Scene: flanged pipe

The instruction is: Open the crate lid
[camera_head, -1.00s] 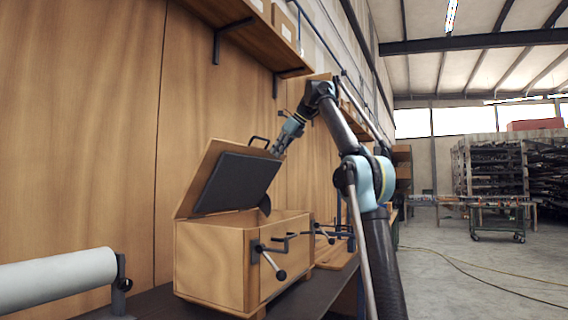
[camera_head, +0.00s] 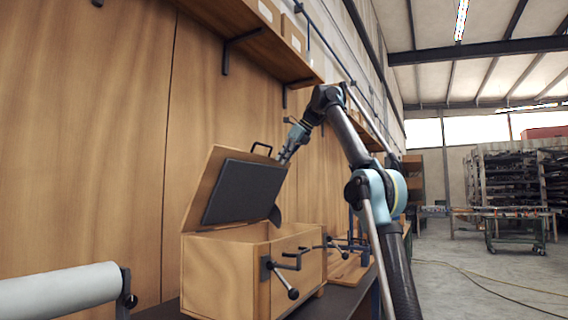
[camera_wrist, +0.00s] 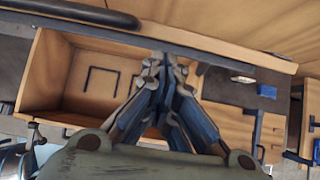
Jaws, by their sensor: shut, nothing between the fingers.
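The wooden crate (camera_head: 222,272) stands on a dark bench with its lid (camera_head: 204,190) raised and tilted, hinged at the left. The lid carries a dark panel (camera_head: 243,193) on its inner face and a black handle (camera_head: 262,149) at its top edge. My gripper (camera_head: 284,158) is shut and empty at the lid's upper right edge, close to the panel. In the wrist view my fingertips (camera_wrist: 168,66) are together just below the lid's edge (camera_wrist: 230,56), above the crate's open inside (camera_wrist: 75,75). Whether they touch the lid is unclear.
Crank-like clamps (camera_head: 285,275) stick out of the crate's front. A white roll (camera_head: 60,292) lies at the lower left. A wooden wall (camera_head: 90,130) and shelf (camera_head: 240,38) stand close behind. Open floor (camera_head: 480,280) lies to the right.

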